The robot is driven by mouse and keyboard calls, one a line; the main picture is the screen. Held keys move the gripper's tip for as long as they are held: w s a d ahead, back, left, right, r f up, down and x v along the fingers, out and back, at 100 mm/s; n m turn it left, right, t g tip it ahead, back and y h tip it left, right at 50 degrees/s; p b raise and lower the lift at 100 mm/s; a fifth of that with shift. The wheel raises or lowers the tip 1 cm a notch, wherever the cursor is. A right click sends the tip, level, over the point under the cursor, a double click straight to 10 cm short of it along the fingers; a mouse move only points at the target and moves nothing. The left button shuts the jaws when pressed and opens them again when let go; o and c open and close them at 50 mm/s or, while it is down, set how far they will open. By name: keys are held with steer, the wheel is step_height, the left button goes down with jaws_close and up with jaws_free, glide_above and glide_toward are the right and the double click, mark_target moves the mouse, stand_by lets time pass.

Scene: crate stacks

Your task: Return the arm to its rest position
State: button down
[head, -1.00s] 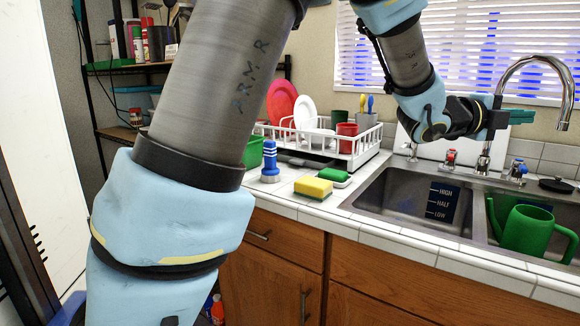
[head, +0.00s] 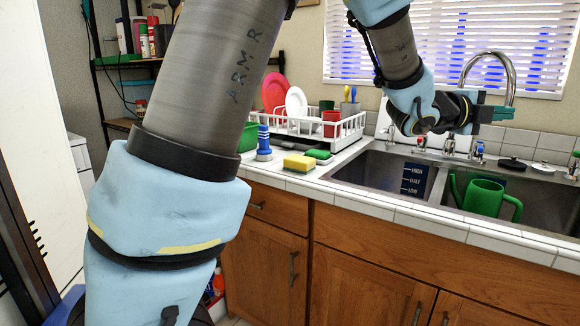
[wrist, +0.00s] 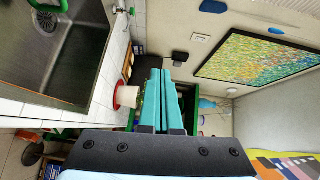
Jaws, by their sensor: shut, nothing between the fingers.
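My gripper (head: 497,114) is at the end of my raised arm in the head view, in front of the window and above the sink area. Its green fingers point to the right. In the wrist view my gripper (wrist: 161,75) shows its two teal fingers lying side by side, shut, with nothing between them. The fingers look clear of the counter and of the things around them.
The sink (head: 345,178) has a tall curved faucet (head: 511,70) close by my gripper. A green watering can (head: 484,197) stands in the right basin. A white dish rack (head: 350,127), a yellow sponge (head: 299,163) and a blue-handled brush (head: 263,140) are on the counter's left.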

steer(key=w+a+f+n+t+y+p, duration=0.1)
steer(key=w+a+f+n+t+y, duration=0.15)
steer(key=w+a+n, duration=0.4)
steer(key=w+a+f+n+t+y+p, duration=0.1)
steer(key=w+a+f+n+y, duration=0.3)
steer(key=a, duration=0.6)
steer(key=w+a+f+n+t+y, duration=0.25)
steer(key=w+a+n+y, duration=0.2)
steer(key=a, duration=0.35)
steer(key=s+a+f+n+g+y+p, duration=0.1)
steer(key=s+a+f+n+y, duration=0.2)
steer(key=a, duration=0.4)
steer(key=s+a+f+n+g+p, duration=0.1)
steer(key=a+f+n, duration=0.1)
steer(key=a+n, duration=0.35)
steer(key=s+a+f+n+g+y, duration=0.1)
steer(key=s+a+f+n+y, duration=0.15)
steer(key=a, duration=0.65)
steer(key=s+a+f+n+g+p, duration=0.1)
steer(key=s+a+f+n+g, duration=0.2)
steer(key=s+a+n, duration=0.3)
steer(key=s+a+g, duration=0.1)
steer(key=s+a, duration=0.1)
steer(key=s, duration=0.1)
steer(key=shift+s+y, duration=0.3)
steer(key=shift+y, duration=0.05)
